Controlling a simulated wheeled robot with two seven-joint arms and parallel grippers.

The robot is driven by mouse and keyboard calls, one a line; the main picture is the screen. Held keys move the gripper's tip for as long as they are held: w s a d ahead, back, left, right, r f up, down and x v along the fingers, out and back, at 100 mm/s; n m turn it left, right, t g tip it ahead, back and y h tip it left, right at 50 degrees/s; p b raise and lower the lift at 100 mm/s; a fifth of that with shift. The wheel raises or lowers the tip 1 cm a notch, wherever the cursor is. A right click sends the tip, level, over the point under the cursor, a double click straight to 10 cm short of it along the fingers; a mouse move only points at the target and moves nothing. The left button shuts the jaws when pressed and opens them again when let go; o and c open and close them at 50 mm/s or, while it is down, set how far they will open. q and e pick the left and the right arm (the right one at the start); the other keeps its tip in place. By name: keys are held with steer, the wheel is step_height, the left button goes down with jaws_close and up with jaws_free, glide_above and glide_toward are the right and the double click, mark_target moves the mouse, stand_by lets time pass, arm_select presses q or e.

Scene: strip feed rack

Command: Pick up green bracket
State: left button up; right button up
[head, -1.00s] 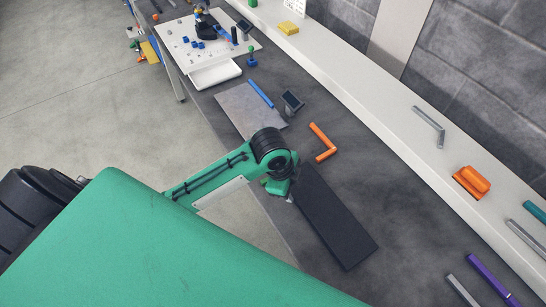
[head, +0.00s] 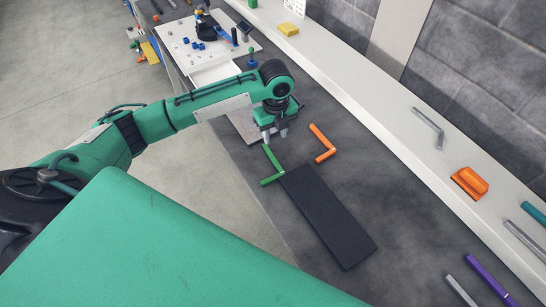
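The green bracket (head: 273,158) is a thin L-shaped piece lying on the dark bench, at the left end of the black mat. My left gripper (head: 275,138) is just beyond the bracket's far end in the picture. Its two fingers are apart with nothing between them, and they look clear of the bracket, though the exact height is hard to tell. My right gripper is not in view.
An orange bracket (head: 323,141) lies to the right of the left gripper. The black mat (head: 328,217) lies in front. A white shelf (head: 385,112) with an orange block (head: 471,182) runs along the wall.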

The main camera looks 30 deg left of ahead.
arm_select(q)
glide_above(273, 157)
steer(key=f, duration=0.4)
steer(key=shift+w+d+f+p, duration=0.15)
steer(key=shift+w+d+p, duration=0.05)
steer(key=shift+w+p, duration=0.1)
steer(key=shift+s+f, duration=0.15)
steer(key=shift+f, duration=0.1)
steer(key=f, duration=0.1)
steer(key=f+p, duration=0.1)
steer(key=f, duration=0.1)
steer(key=f+p, duration=0.1)
steer(key=shift+s+a+f, duration=0.2)
steer(key=shift+s+f, duration=0.05)
steer(key=shift+f, duration=0.1)
jaws_close()
